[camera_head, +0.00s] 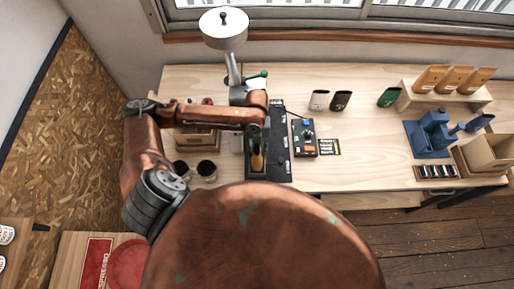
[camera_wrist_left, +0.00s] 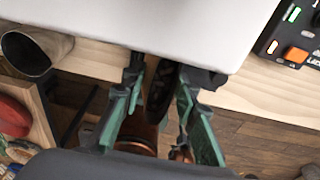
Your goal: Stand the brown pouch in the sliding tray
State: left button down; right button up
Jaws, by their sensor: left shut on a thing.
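A dark brown pouch (camera_head: 341,100) stands on the table between a pale pouch (camera_head: 319,100) and a green pouch (camera_head: 388,97). My left gripper (camera_head: 257,160) is low at the table's front edge, over a long dark track (camera_head: 280,168); the arm covers part of the track. In the left wrist view the green fingers (camera_wrist_left: 158,95) are shut on a narrow dark thing (camera_wrist_left: 160,88); I cannot tell what it is. A pale flat panel (camera_wrist_left: 150,25) covers the upper part of that view. I cannot clearly make out the sliding tray. My right gripper is not in view.
A control box (camera_head: 303,136) stands right of the track. Two dark-topped cups (camera_head: 206,170) stand left of the gripper. Several tan pouches (camera_head: 430,78) stand on a riser at right, near a blue stand (camera_head: 430,135) and an open box (camera_head: 488,152).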

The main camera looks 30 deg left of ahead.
pick_arm(q)
jog(key=shift+f, duration=0.15)
jog(key=c, duration=1.4)
grip_release()
jog(key=shift+c, duration=0.2)
jog(key=shift+o, duration=0.2)
jog(key=o, duration=0.3)
notch_tip(320, 180, up, 7)
jog(key=p, duration=0.8)
